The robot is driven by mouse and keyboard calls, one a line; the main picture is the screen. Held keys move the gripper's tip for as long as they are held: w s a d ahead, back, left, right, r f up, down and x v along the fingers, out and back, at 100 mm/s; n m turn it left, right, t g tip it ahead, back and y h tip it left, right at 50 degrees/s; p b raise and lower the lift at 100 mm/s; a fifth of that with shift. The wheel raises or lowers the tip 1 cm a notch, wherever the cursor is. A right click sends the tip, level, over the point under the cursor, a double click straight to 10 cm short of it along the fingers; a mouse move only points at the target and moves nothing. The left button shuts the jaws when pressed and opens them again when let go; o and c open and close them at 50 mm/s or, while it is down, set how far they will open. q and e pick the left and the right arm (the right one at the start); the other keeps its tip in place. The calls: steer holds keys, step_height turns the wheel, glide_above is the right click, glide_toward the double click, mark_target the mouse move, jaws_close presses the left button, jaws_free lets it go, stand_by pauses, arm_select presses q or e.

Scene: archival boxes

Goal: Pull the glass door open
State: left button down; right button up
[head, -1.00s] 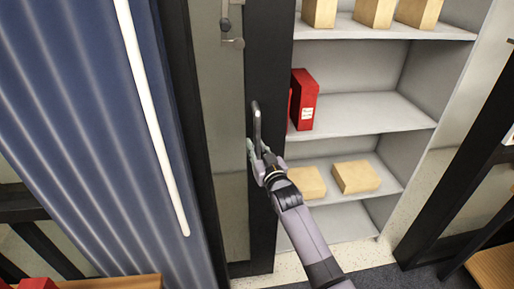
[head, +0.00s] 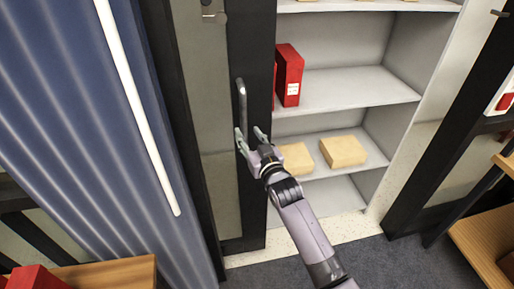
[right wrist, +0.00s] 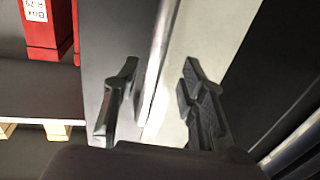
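The glass door (head: 205,175) has a dark frame and stands left of centre in the head view. Its vertical metal handle (head: 241,98) is on the dark edge strip. My right gripper (head: 250,134) is at the lower part of the handle, with its fingers spread apart. In the right wrist view the handle (right wrist: 160,45) runs between the two fingers of the right gripper (right wrist: 152,98), with gaps beside it. My left gripper is not in view.
Right of the door's edge are grey shelves (head: 345,93) with red box files (head: 290,75) and tan boxes (head: 343,151). A blue ribbed panel (head: 70,120) stands at left. Wooden surfaces are at lower left (head: 115,275) and lower right (head: 480,235). Grey carpet (head: 350,262) lies between.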

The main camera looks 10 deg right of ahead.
steer(key=v, duration=0.6)
stand_by(0.3)
